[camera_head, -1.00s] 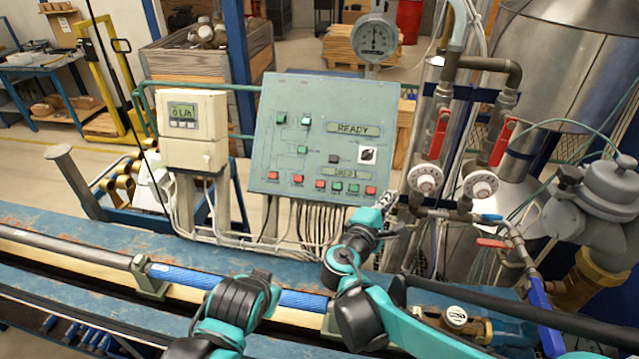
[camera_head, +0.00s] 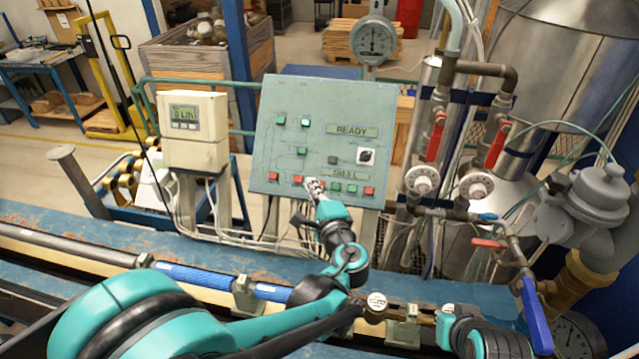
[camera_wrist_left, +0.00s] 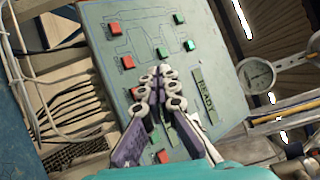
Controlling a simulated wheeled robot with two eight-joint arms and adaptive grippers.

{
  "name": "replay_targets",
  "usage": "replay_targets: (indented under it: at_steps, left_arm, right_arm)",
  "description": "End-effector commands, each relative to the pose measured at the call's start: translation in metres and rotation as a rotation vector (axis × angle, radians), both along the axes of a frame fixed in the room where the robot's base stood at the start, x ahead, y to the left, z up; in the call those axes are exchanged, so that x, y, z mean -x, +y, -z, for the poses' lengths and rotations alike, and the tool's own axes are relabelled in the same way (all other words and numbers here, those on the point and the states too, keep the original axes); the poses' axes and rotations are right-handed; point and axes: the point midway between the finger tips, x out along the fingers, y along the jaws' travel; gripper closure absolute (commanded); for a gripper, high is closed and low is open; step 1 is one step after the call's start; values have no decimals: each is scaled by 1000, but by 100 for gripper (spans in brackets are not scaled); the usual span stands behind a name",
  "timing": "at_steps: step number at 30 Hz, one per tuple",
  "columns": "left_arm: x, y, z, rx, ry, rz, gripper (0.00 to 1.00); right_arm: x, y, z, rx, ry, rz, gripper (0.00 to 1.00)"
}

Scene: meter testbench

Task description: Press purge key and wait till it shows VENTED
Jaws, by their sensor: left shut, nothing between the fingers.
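The grey-green control panel (camera_head: 290,115) stands tilted behind the bench. Its upper display (camera_head: 351,130) reads READY; a lower display (camera_head: 345,173) seems to show a short code. Its bottom row holds red and green keys, including a red key (camera_head: 298,179) and a green key (camera_head: 336,187). Key labels are too small to read, so I cannot tell which is purge. My left gripper (camera_head: 313,186) is shut and empty at this row, hiding a key. The left wrist view shows its fingertips (camera_wrist_left: 163,85) before the panel; contact is unclear. My right gripper is out of view.
A white meter box (camera_head: 193,125) stands left of the panel. Pipes with red-handled valves (camera_head: 437,135) and a round dial gauge (camera_head: 375,42) stand at the right. A blue tube (camera_head: 195,277) lies along the bench in front. Cables hang under the panel.

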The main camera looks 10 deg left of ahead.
Motion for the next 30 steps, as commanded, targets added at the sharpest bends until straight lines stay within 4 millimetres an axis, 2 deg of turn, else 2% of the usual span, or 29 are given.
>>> replay_targets:
  at_steps: [14, 30]
  left_arm:
    - [-4, -2, 2, -12, -4, 3, 100]
    - [-53, -2, 49, -12, -3, 3, 100]
  right_arm:
    - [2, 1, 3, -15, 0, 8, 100]
    - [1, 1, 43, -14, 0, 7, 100]
